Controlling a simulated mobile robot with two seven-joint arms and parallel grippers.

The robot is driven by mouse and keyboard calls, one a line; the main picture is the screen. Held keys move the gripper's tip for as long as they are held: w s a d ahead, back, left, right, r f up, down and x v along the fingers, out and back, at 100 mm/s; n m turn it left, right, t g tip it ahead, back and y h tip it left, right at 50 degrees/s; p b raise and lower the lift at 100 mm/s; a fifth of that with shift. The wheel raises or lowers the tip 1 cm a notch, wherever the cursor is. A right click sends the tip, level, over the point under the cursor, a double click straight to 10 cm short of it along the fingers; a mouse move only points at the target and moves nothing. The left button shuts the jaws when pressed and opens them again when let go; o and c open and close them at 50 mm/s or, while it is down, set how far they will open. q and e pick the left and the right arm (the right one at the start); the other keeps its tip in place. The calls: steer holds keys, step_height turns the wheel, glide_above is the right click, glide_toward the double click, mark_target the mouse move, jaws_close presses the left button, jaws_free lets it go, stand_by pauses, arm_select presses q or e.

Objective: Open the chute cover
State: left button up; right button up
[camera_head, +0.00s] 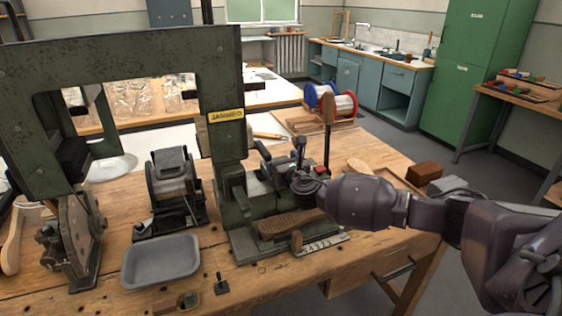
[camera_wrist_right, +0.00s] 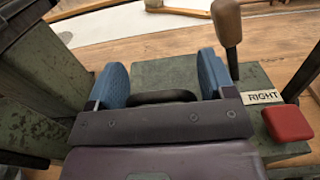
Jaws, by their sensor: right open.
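The green machine (camera_head: 222,160) stands on the workbench with a yellow "JAMMED" label (camera_head: 226,116) on its column. My right gripper (camera_head: 303,185) is over the green mechanism at the machine's foot. In the right wrist view my right gripper (camera_wrist_right: 162,85) has its two blue fingers apart. A dark curved handle (camera_wrist_right: 163,98) lies between them, in front of a flat green surface (camera_wrist_right: 160,75) that may be the chute cover. I cannot tell whether the fingers touch the handle. My arm hides part of this area in the head view. My left gripper is not in view.
A wooden-handled lever (camera_wrist_right: 228,25) rises beside the fingers, with a "RIGHT" label (camera_wrist_right: 263,97) and a red knob (camera_wrist_right: 288,123) close by. A grey tray (camera_head: 161,262), a brush body (camera_head: 291,223) and a wire spool (camera_head: 331,101) are on the bench.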

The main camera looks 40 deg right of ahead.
steer(key=c, duration=1)
steer(key=shift+s+r+p, duration=0.15)
steer(key=shift+s+p, duration=0.2)
steer(key=shift+s, duration=0.05)
steer(key=p+v, duration=0.1)
steer(key=v, duration=0.1)
steer(key=p+v, duration=0.1)
steer(key=v, duration=0.1)
steer(key=shift+r+p, duration=0.3)
arm_select(q)
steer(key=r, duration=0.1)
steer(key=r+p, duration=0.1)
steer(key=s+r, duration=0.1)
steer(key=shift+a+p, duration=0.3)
steer(key=shift+p, duration=0.05)
arm_select(e)
steer(key=v, duration=0.3)
steer(key=shift+s+a+f, duration=0.15)
steer(key=shift+s+f, duration=0.2)
steer(key=shift+f, duration=0.05)
steer(key=o, duration=1)
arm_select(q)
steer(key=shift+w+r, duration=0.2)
